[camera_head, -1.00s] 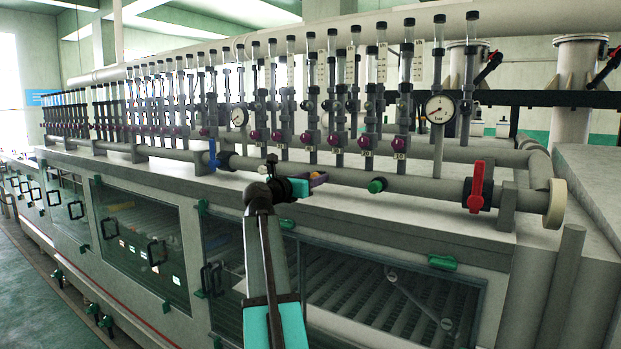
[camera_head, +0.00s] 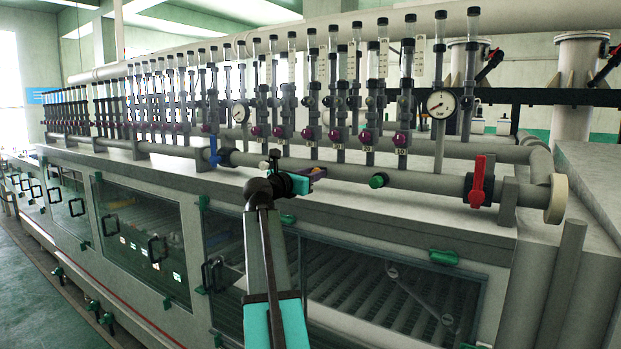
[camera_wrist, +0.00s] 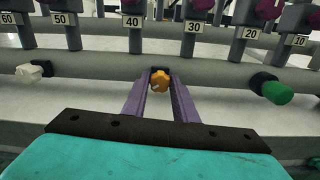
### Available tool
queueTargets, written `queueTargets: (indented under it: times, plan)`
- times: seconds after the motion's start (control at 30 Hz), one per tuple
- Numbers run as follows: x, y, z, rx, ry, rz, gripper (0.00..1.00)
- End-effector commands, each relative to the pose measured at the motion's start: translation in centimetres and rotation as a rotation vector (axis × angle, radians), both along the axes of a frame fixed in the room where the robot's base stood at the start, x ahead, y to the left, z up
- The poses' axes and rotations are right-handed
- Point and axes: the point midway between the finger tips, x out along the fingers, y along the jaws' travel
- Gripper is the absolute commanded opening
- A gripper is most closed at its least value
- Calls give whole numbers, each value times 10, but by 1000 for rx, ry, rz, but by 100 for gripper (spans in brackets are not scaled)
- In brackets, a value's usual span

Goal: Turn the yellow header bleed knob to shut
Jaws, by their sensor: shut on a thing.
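The yellow header bleed knob (camera_wrist: 160,82), orange-yellow in the wrist view, sits on the grey header pipe below the 40 and 30 labels. The purple fingers of my gripper (camera_wrist: 160,92) stand one on each side of it, shut on it. In the head view my gripper (camera_head: 318,172) reaches the front pipe at the middle, and its wrist hides most of the knob there. A mark on the knob's face is too small to read.
A green knob (camera_wrist: 275,92) is to the right and a white knob (camera_wrist: 35,70) to the left on the same pipe. A red valve handle (camera_head: 480,180) and a pressure gauge (camera_head: 440,104) are further right. Flow tubes with purple knobs rise behind.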

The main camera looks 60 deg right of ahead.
Motion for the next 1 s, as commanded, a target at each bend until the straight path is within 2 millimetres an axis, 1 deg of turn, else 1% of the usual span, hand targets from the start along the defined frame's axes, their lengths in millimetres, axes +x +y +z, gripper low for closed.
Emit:
queueTargets:
  times: [0.37, 1.0]
  plan:
    - [0, -2, 0, -9, -284, 2, 3]
    - [-1, -2, 0, -16, -893, 6, 4]
